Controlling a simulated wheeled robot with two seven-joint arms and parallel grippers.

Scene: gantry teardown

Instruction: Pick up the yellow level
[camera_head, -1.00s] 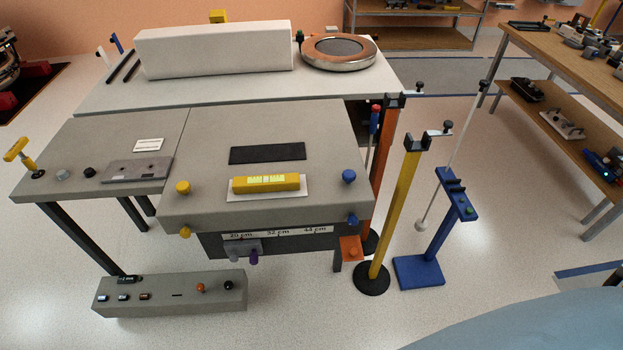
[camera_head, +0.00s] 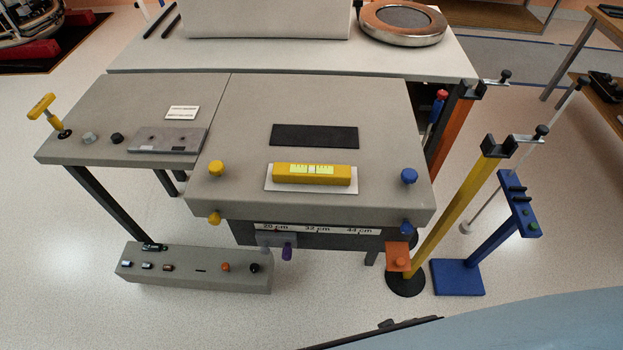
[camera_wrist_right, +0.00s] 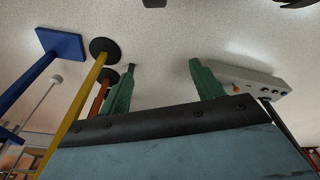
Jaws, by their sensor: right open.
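The yellow level (camera_head: 289,173) with a pale green vial window lies flat on a white plate (camera_head: 312,190) on the grey bench top. The level is not visible in the right wrist view. My right gripper (camera_wrist_right: 162,78) shows there as two green fingers spread apart with nothing between them. The pale floor shows beyond the fingers. In the head view, part of my blue arm shows at the bottom right, apart from the level. My left gripper is not in view.
A black pad (camera_head: 314,135) lies behind the level. A yellow knob (camera_head: 217,168) and a blue knob (camera_head: 409,176) stand on either side. A yellow post (camera_head: 450,215) and a blue stand (camera_head: 490,245) rise right of the bench. A grey control box (camera_head: 195,272) sits low at front left.

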